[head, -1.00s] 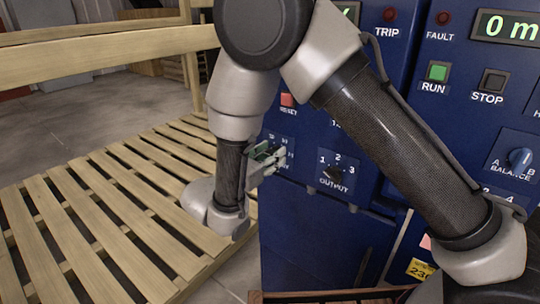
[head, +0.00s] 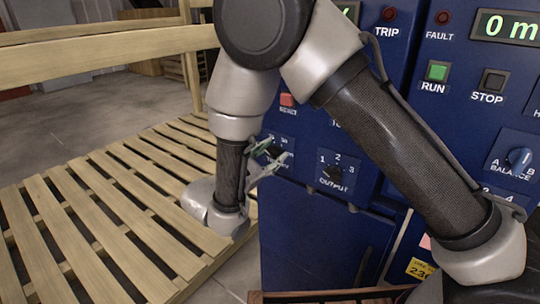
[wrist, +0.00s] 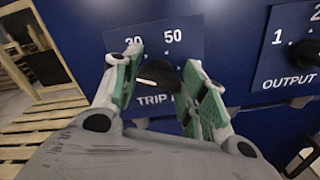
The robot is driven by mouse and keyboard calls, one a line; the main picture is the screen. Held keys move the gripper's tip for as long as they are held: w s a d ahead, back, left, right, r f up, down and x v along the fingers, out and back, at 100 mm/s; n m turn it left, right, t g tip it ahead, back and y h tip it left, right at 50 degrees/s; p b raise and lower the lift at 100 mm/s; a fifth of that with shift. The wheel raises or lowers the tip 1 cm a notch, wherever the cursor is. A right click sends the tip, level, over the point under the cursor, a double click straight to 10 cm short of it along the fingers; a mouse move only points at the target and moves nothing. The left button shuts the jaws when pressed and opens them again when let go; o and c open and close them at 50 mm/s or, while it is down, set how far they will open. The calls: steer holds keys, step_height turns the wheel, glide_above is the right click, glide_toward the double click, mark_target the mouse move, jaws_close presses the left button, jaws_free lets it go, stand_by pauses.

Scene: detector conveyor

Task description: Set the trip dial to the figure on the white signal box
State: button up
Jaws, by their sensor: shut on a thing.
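The trip dial (wrist: 158,74) is a dark knob on a blue panel, with the figures 30 and 50 above it and the word TRIP below. Part of its label and scale is hidden by my fingers, and I cannot tell which figure it points to. My gripper (wrist: 162,80) has its green-padded fingers on either side of the knob, shut on it. In the head view my gripper (head: 269,153) is at the panel's left edge, and the dial there is mostly hidden. I cannot see a white signal box.
The output dial (head: 333,174) sits just right of my gripper, with a red reset button (head: 287,99) above. Run (head: 438,71) and stop (head: 493,81) buttons and a balance knob (head: 519,158) are further right. A wooden pallet (head: 110,220) lies left.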

steer(key=m, duration=0.6)
steer(key=shift+f, duration=0.1)
steer(key=shift+m, duration=0.4)
steer(key=o, duration=1)
steer(key=v, duration=1.2)
